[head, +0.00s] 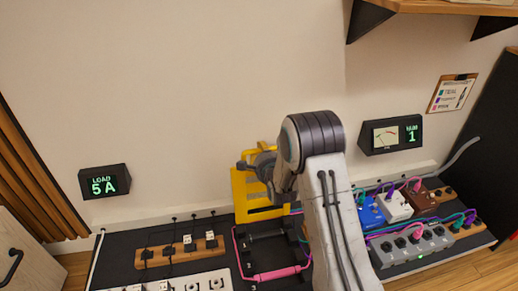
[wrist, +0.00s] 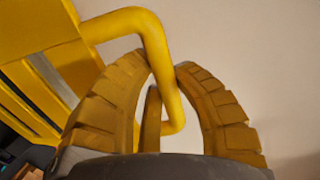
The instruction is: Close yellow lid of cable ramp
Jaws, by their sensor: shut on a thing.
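The yellow lid (head: 240,192) of the cable ramp stands raised, close to upright, at the back of the ramp in the head view. The dark ramp base (head: 262,247) lies in front of it, with a pink cable along its side and front. In the wrist view the lid (wrist: 32,28) fills the upper left, and its yellow bar handle (wrist: 158,55) bends down between my fingers. My gripper (wrist: 163,78) is shut on the handle, with both ridged fingers around it. My arm hides the right part of the ramp and most of the gripper in the head view.
A power strip (head: 180,251) and white socket blocks lie to the left. A wall shelf (head: 440,6) hangs at the upper right. The wall is close behind the lid.

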